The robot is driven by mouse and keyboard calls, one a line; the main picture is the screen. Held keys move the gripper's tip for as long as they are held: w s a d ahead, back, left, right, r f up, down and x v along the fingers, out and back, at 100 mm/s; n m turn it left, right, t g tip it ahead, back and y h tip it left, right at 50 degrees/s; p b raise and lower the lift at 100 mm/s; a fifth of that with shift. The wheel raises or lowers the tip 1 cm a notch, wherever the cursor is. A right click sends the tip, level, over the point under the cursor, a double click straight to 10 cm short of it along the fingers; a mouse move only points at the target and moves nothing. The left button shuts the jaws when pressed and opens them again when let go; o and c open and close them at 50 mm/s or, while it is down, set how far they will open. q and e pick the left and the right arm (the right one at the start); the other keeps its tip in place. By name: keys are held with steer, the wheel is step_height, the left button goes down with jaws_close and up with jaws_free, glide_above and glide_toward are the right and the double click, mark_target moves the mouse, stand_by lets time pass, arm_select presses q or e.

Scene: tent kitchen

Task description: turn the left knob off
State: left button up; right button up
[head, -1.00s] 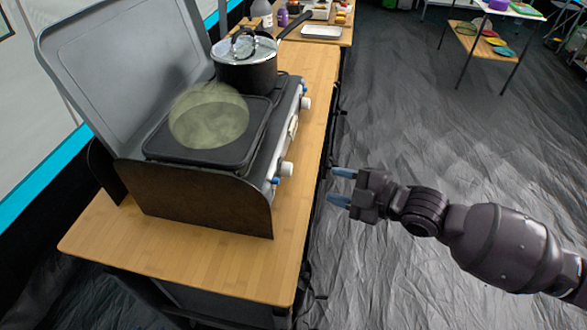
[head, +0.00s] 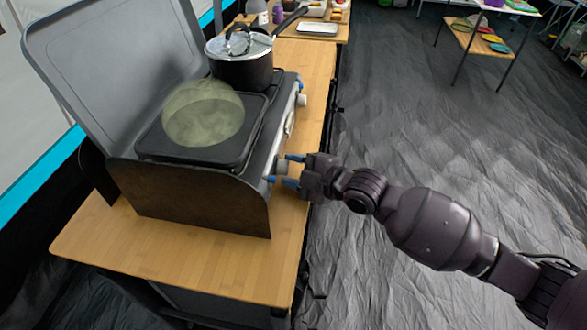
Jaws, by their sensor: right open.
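A camping stove (head: 190,202) with its lid raised stands on a wooden counter, its front facing right. The near, left knob (head: 281,168) is a pale knob on that front. My right gripper (head: 287,169) is open, its two blue-tipped fingers pointing left, one on the far side and one on the near side of this knob. I cannot tell whether they touch it. The far knob (head: 302,100) sits further back on the same front. A translucent greenish haze (head: 203,113) hangs over the near burner grill. My left gripper is not in view.
A black pot (head: 241,68) with a glass lid stands on the far burner, its handle sticking out to the upper right. The wooden counter (head: 180,255) is clear in front. Open floor lies to the right, with a small table (head: 470,40) far back.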

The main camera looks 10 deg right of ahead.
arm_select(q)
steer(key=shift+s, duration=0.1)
arm_select(e)
steer(key=c, duration=0.6)
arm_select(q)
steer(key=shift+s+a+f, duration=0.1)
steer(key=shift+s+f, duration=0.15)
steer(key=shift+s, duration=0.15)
arm_select(e)
steer(key=shift+c, duration=0.2)
